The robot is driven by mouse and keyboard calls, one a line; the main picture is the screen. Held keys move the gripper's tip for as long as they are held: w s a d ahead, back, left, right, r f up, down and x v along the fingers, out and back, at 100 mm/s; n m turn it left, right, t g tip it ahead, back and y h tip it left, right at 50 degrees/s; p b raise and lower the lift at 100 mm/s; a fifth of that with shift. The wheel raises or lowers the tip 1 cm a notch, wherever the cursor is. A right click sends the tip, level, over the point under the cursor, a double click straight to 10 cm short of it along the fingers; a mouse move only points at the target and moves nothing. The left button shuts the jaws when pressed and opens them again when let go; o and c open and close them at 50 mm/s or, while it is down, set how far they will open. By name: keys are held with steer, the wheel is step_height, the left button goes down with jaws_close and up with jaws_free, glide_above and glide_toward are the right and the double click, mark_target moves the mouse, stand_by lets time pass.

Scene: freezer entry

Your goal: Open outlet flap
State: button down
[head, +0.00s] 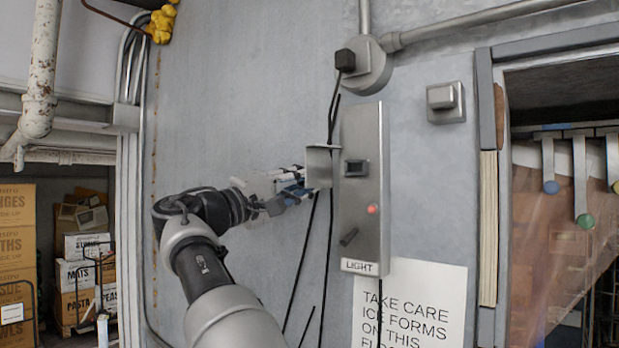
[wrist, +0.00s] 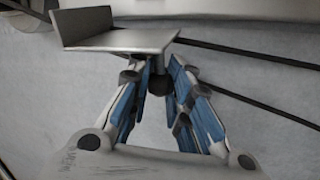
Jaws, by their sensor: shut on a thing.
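The outlet flap (head: 320,166) is a grey metal plate on the left side of a narrow metal wall panel. It stands out from the panel, beside a dark square outlet (head: 355,168). In the wrist view the flap (wrist: 118,40) shows as a bent plate with a raised lip at its left end. My gripper (head: 300,187) reaches it from the left. In the wrist view my gripper (wrist: 160,75) has its blue-padded fingers drawn together at the flap's near edge, shut on it. A dark round part shows between the fingertips. The exact contact is partly hidden by the plate.
The panel (head: 365,240) also carries a red light, a dark lever and a LIGHT label. Black cables (head: 316,265) hang down beside it. A warning sign (head: 412,300) is below right. A doorway with a clear strip curtain (head: 560,220) is at right; cartons (head: 85,250) stand at left.

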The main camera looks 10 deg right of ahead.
steer(key=c, duration=1.4)
jaws_free()
steer(key=shift+c, duration=0.2)
steer(key=shift+a, duration=0.15)
steer(key=v, duration=1.2)
steer(key=shift+s, duration=0.1)
